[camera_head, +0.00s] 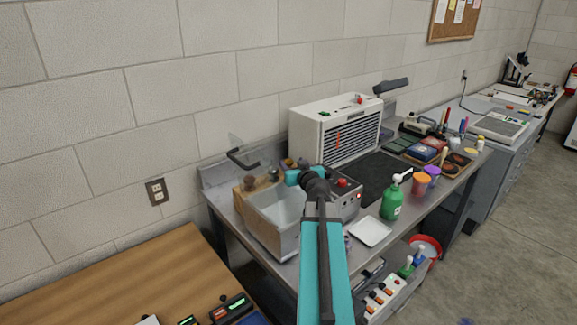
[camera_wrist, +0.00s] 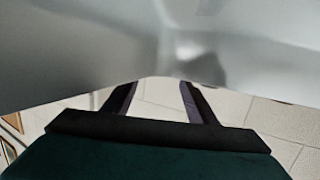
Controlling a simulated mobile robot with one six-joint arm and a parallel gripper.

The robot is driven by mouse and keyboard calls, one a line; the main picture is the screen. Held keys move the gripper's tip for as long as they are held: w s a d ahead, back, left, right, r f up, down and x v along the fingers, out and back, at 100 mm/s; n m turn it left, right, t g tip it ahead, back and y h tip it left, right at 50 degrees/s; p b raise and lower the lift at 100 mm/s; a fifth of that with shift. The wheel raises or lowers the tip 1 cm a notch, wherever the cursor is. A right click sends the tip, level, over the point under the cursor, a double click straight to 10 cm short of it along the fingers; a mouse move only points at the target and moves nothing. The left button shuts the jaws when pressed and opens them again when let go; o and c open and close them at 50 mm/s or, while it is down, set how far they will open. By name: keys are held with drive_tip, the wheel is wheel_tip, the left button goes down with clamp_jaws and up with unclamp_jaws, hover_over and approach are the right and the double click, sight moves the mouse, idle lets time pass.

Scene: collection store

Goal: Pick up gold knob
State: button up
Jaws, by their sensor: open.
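I cannot pick out the gold knob with certainty. Small brownish, rounded items (camera_head: 273,174) sit at the back left of a grey metal basin (camera_head: 262,225) in the head view, too small to tell apart. My gripper (camera_wrist: 158,88) is open in the wrist view, with its two dark fingers apart and nothing visible between them. A blurred grey metal surface (camera_wrist: 70,45) fills the upper part of that view, close to the fingers. In the head view my arm reaches over the basin's right side, and its own links hide the fingertips.
A white machine with a grille (camera_head: 312,130) stands against the wall. A green pump bottle (camera_head: 392,203), a white square dish (camera_head: 370,232) and orange and purple cups (camera_head: 421,184) stand to the right. A wooden table (camera_head: 130,275) is at the lower left.

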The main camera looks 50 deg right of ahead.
sight(288, 159)
drive_tip(key=shift+p+x, duration=0.85)
drive_tip(key=shift+x, duration=0.35)
drive_tip(key=shift+p+x, duration=0.6)
drive_tip(key=shift+x, duration=0.75)
drive_tip(key=shift+a, duration=0.1)
drive_tip(key=c, duration=1.3)
drive_tip(key=shift+o, duration=0.2)
drive_tip(key=shift+r, duration=0.15)
drive_tip(key=shift+r+b, duration=0.6)
drive_tip(key=shift+r, duration=4.25)
